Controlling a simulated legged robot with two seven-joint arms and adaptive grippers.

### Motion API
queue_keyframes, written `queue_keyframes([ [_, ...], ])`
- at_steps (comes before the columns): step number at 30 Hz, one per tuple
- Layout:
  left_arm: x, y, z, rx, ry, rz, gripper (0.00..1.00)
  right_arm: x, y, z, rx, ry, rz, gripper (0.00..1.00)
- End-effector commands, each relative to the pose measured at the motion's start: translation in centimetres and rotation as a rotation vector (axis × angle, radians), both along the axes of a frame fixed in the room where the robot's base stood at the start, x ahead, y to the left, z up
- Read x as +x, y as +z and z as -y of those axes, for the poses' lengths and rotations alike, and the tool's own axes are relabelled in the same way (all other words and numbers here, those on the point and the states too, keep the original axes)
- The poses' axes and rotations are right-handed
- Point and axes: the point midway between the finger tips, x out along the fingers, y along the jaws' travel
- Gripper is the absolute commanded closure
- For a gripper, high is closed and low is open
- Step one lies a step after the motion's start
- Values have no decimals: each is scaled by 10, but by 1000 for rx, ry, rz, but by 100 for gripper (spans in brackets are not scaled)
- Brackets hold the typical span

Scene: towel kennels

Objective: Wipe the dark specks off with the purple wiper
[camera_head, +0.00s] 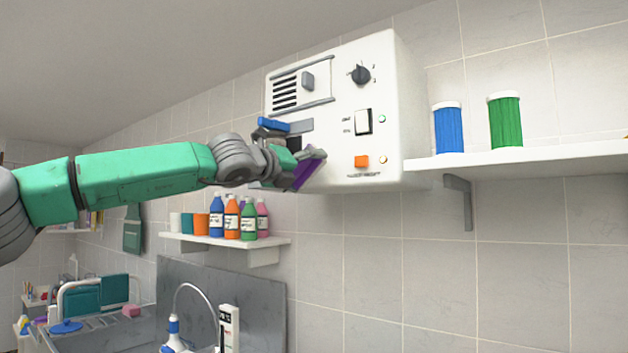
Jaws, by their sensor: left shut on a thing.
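My left gripper (295,160) is shut on the purple wiper (306,171). It holds the wiper at the lower left of the front of a white wall-mounted box (335,122). The wiper looks very close to that panel; I cannot tell whether it touches. No dark specks can be made out on the visible part of the panel, and the gripper and wiper hide some of its lower left. My right gripper is out of view.
The box front carries a black knob (360,74), a rocker switch (363,122), an orange button (361,161) and a blue handle (273,124). A shelf (520,160) with blue and green canisters stands right. A lower shelf (225,240) holds several bottles above a sink.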

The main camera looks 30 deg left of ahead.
Motion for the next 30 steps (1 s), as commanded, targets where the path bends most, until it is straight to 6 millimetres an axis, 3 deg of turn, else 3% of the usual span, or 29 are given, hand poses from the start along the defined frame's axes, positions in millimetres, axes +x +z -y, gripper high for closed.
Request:
queue_keyframes([
  [6, -16, -2, -4, -4, 4, -3, 41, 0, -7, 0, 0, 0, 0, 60],
  [19, -20, -2, -4, -3, 4, -3, 41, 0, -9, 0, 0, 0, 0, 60],
  [30, -47, -3, -6, -4, 4, -4, 41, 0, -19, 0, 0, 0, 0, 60],
])
